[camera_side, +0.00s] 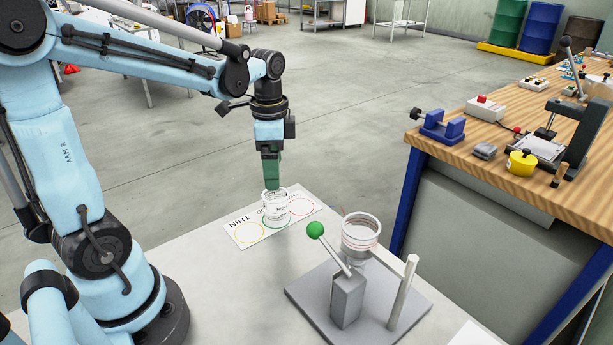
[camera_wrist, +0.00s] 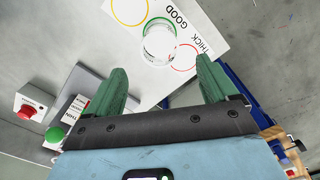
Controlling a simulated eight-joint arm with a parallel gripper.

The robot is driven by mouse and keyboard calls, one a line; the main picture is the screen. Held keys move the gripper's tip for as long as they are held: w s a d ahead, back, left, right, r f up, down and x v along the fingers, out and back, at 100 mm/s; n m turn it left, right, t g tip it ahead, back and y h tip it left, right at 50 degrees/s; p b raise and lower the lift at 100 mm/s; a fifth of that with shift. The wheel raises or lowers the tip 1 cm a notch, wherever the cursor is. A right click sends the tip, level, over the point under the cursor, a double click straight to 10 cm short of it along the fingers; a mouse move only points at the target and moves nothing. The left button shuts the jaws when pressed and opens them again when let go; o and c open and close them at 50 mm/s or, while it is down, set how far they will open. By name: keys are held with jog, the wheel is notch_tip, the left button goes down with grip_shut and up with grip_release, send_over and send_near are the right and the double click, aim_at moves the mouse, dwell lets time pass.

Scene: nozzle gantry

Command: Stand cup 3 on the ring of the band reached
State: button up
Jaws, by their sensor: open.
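In the side view a white cup (camera_side: 276,213) stands upright on the card (camera_side: 243,232), over its middle, green ring marked GOOD. The wrist view shows the cup (camera_wrist: 160,44) from above, with part of the green ring around its base. I cannot read a number on it. My gripper (camera_side: 271,187) points down at the cup's rim. In the wrist view my gripper (camera_wrist: 163,80) is open, its green fingers wide apart, with the cup beyond the tips and nothing held. The yellow ring (camera_side: 249,233), by THIN, and the red ring (camera_side: 301,206), by THICK, are empty.
A grey stand (camera_side: 348,296) with a green-knobbed lever (camera_side: 315,230) and a white, red-lined round vessel (camera_side: 361,233) is right of the card. A wooden bench (camera_side: 485,122) with tools is at the right. The wrist view shows a red button box (camera_wrist: 29,106).

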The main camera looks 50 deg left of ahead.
jog(key=s+d+r+n+t, duration=0.2)
jog(key=s+d+n+t, duration=0.1)
jog(key=d+n+t, duration=0.4)
jog(key=shift+s+d, duration=0.35)
jog(key=shift+d, duration=0.35)
